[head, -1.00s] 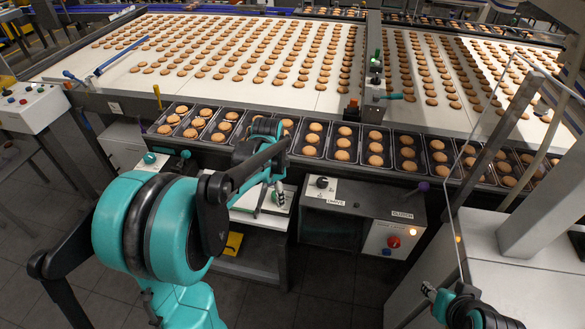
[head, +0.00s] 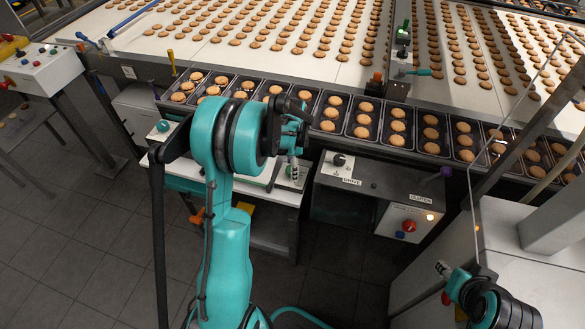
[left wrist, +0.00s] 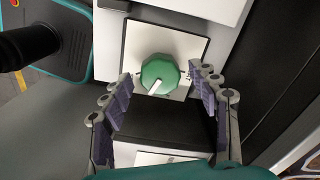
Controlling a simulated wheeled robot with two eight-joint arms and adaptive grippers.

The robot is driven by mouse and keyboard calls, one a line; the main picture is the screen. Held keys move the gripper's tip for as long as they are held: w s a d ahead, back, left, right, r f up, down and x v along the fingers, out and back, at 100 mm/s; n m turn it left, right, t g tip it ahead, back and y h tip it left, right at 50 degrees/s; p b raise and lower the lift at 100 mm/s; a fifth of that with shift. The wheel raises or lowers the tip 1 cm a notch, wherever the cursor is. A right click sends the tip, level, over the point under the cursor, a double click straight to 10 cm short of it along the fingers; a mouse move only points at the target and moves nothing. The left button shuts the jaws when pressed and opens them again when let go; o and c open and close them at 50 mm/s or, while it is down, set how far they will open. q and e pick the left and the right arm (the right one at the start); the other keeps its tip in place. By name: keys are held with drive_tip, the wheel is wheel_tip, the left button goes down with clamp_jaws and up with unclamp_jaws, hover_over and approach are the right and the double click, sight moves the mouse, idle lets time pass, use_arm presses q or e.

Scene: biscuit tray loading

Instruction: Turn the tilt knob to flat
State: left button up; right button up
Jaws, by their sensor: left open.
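The green tilt knob (left wrist: 158,72) sits on a square white plate with a dark border in the left wrist view. Its white pointer slants toward the lower left of that picture. My left gripper (left wrist: 165,98) is open, with one purple-padded finger to each side, and the knob shows between and just beyond the fingertips; I see no contact. In the head view my left gripper (head: 293,165) is over the small white panel below the biscuit trays, and my arm hides much of it. My right gripper (head: 443,270) is at the lower right, too small to read.
A row of dark biscuit trays (head: 396,127) runs behind the panel. To the right stands a grey box with a black drive knob (head: 339,160), a red button (head: 409,226) and a purple-tipped lever (head: 446,172). Open floor (head: 90,250) lies at the left.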

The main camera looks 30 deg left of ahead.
use_arm(q)
drive_tip(key=c, duration=1.2)
drive_tip(key=shift+o, duration=0.2)
drive_tip(key=shift+n, duration=0.3)
drive_tip(key=n, duration=1)
drive_tip(key=shift+n, duration=0.4)
drive_tip(key=n, duration=0.5)
drive_tip(key=shift+n, duration=2.7)
